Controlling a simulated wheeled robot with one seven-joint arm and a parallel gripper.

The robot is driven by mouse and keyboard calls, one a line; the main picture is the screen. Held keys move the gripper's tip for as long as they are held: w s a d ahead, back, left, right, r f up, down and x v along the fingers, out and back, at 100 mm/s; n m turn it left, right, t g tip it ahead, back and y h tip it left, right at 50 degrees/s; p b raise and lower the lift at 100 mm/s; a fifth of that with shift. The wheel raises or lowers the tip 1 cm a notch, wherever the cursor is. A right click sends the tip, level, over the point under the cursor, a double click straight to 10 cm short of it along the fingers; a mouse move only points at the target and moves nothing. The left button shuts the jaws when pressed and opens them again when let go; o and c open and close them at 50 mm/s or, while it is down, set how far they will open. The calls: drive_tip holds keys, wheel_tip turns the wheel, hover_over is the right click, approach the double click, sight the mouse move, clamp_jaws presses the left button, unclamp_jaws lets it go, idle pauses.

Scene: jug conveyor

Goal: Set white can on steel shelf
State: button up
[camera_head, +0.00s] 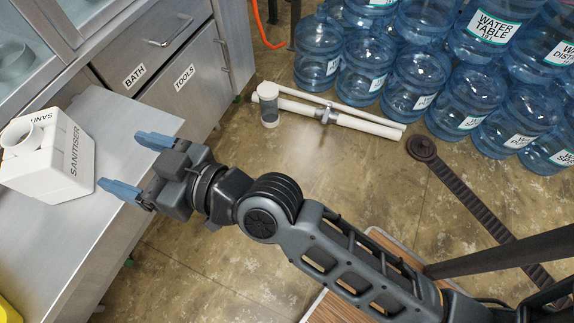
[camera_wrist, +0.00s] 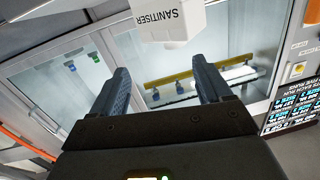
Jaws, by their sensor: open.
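The white can (camera_head: 48,155), labelled SANITISER, stands on the steel shelf (camera_head: 116,111) at the left of the head view. Its near side shows at the top of the wrist view (camera_wrist: 170,22). My gripper (camera_head: 137,165) is open and empty. In the head view its two blue-grey fingers point left towards the can, with a gap between the fingertips and the can. In the wrist view the fingers (camera_wrist: 160,82) are spread apart, with the can ahead of them. The far side of the can is hidden.
Drawers marked BATH and TOOLS (camera_head: 186,76) stand behind the shelf. A white pipe assembly (camera_head: 330,114) lies on the floor, with several blue water jugs (camera_head: 415,83) beyond it. A yellow object (camera_head: 8,312) shows at the lower left. Bare floor lies right of the shelf.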

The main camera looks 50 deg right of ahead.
drive_tip(key=s+d+f+m+h, duration=0.35)
drive_tip(key=s+d, duration=0.25)
drive_tip(key=s, duration=0.5)
drive_tip(key=s+d+r+h, duration=0.1)
drive_tip(key=s+d, duration=0.4)
drive_tip(key=s, duration=0.5)
drive_tip(key=s+d+r+g+h, duration=0.1)
drive_tip(key=s+d+r+h, duration=0.1)
drive_tip(key=s+d, duration=0.4)
drive_tip(key=s, duration=0.4)
drive_tip(key=shift+s+d+g, duration=0.15)
drive_tip(key=shift+d+g, duration=0.15)
drive_tip(key=shift+r, duration=0.15)
